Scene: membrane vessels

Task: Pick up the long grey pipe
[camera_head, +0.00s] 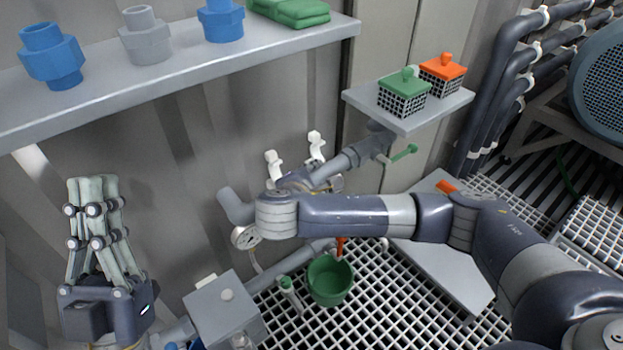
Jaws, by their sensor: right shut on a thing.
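A grey pipe (344,164) runs slanting along the wall in the middle, with a grey end piece (234,206) showing at its left. My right arm reaches in from the right, and its wrist covers the pipe's middle. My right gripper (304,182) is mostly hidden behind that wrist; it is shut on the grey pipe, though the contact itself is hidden. My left gripper (95,182) points up at the left, with pale fingers close together. It is apart from the pipe and holds nothing visible; how far its fingers are parted is unclear.
A shelf (190,72) holds blue and grey fittings and green cloth. A small shelf (408,119) carries a green-lidded basket (404,94) and an orange-lidded basket (441,74). Below are a gauge (244,237), a green bucket (330,282), a grey box (222,308) and a lower slanting pipe (282,271).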

